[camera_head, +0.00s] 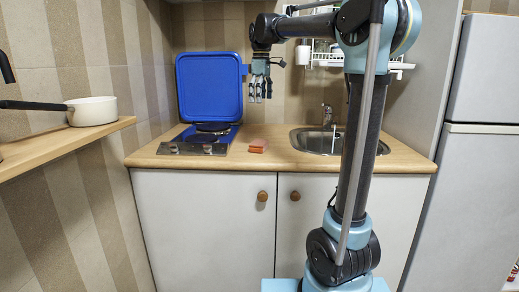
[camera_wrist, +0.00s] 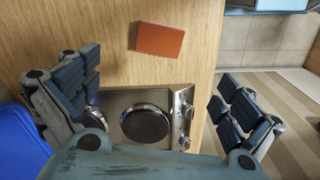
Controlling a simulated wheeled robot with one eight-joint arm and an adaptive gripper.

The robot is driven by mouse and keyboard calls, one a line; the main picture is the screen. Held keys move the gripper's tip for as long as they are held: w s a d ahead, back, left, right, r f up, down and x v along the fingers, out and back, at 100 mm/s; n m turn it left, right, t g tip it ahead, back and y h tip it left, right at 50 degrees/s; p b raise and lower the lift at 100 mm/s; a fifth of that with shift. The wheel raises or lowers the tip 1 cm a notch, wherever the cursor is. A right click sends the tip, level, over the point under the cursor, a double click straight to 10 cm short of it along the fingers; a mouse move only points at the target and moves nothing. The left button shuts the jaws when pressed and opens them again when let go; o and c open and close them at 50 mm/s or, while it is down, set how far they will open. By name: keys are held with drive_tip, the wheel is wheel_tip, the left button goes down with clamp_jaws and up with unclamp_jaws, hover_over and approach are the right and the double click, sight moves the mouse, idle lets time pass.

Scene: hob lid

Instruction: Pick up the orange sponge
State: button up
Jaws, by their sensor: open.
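The orange sponge (camera_head: 257,146) is a small block lying on the wooden counter, just right of the hob. In the wrist view the sponge (camera_wrist: 159,39) lies flat on the bare wood, beyond the fingers and apart from them. My gripper (camera_head: 260,95) hangs fingers-down well above the counter, roughly over the sponge, in front of the back wall. In the wrist view my gripper (camera_wrist: 168,108) shows its fingers spread wide at left and right, open with nothing between them.
The steel hob (camera_head: 193,149) has its blue lid (camera_head: 209,87) raised behind it. A sink (camera_head: 320,141) with a faucet (camera_head: 328,115) is to the right. A white dish rack (camera_head: 345,60) hangs above the sink. A white saucepan (camera_head: 92,110) stands on the left shelf (camera_head: 65,146).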

sight(259, 142)
drive_tip(key=f, duration=1.1)
drive_tip(key=a+f, duration=0.1)
drive_tip(key=f, duration=0.5)
drive_tip(key=shift+w, duration=0.15)
drive_tip(key=c, duration=0.9)
